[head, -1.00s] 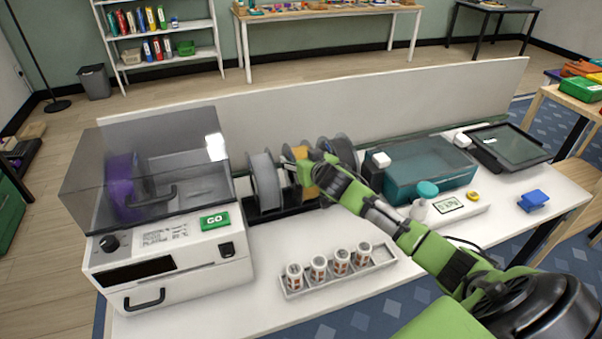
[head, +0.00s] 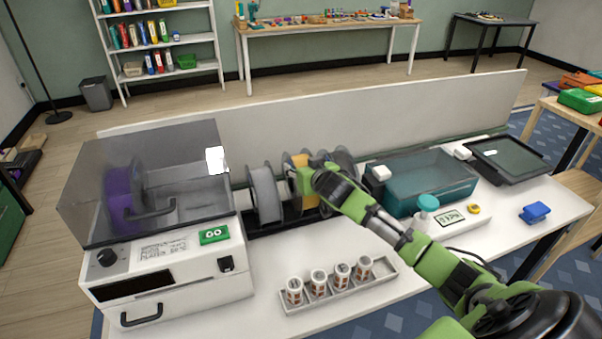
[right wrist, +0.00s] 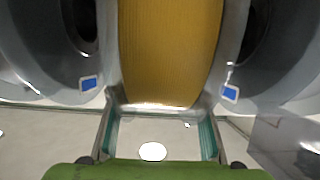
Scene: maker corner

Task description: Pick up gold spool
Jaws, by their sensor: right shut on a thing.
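The gold spool (head: 299,163) stands upright in a dark rack on the white table in the head view, partly hidden by my right gripper (head: 297,172). In the right wrist view the gold winding (right wrist: 170,50) fills the top middle, and my right gripper (right wrist: 160,128) has one finger on each side of the spool, shut on it. A grey spool (head: 265,194) stands just left of it, and a dark spool (head: 345,163) stands to its right. My left gripper is not in view.
A filament dryer (head: 165,255) with a clear lid and a purple spool (head: 122,200) inside stands at left. A tray (head: 340,292) of several small jars lies in front. A teal bin (head: 430,185) stands at right. A low wall (head: 350,120) runs behind.

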